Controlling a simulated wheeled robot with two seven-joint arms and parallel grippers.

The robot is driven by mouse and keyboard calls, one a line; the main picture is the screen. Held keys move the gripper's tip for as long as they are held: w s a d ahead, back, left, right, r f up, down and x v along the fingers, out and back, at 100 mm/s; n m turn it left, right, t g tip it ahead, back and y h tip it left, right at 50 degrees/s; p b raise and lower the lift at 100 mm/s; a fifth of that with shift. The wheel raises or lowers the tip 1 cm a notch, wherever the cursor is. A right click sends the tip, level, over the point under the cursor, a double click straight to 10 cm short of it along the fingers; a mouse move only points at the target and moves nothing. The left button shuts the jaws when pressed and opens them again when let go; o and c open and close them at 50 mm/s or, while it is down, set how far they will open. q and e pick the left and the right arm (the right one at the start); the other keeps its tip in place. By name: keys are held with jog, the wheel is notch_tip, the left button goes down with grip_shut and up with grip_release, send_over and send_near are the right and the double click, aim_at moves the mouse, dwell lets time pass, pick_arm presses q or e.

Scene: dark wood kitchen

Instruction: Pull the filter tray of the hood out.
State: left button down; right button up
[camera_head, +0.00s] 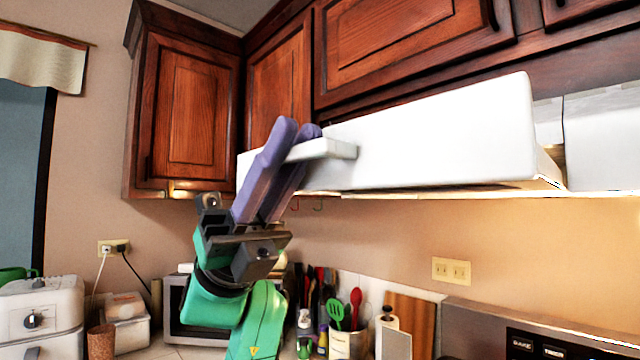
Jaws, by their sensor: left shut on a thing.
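The filter tray (450,135) of the hood is a long white box under the upper cabinets. Its right end stands out in front of a white part of the hood (605,140) behind it. A pale bar handle (340,149) sticks out from the tray's front. My left gripper (297,137), with purple fingers on a green and black wrist, reaches up from below and is shut on this handle. The fingers cover part of the handle and of the tray's left part. My right gripper is not in view.
Dark wood cabinets (185,110) hang above and left of the hood. Below, the counter holds a microwave (185,312), utensils, a cutting board (412,318) and a white appliance (40,310). A stove panel (530,335) is at lower right. The space below the tray is mostly clear.

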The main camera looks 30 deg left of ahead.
pick_arm(q)
jog(key=shift+g, duration=0.3)
jog(key=c, duration=1.2)
grip_release()
jog(key=shift+s, duration=0.1)
jog(key=shift+o, duration=0.2)
jog(key=shift+s, duration=0.2)
jog(key=shift+w, duration=0.15)
jog(key=shift+a+f, duration=0.2)
jog(key=shift+f, duration=0.15)
jog(key=b+v, duration=0.6)
jog(key=v, duration=0.8)
jog(key=shift+r, duration=0.15)
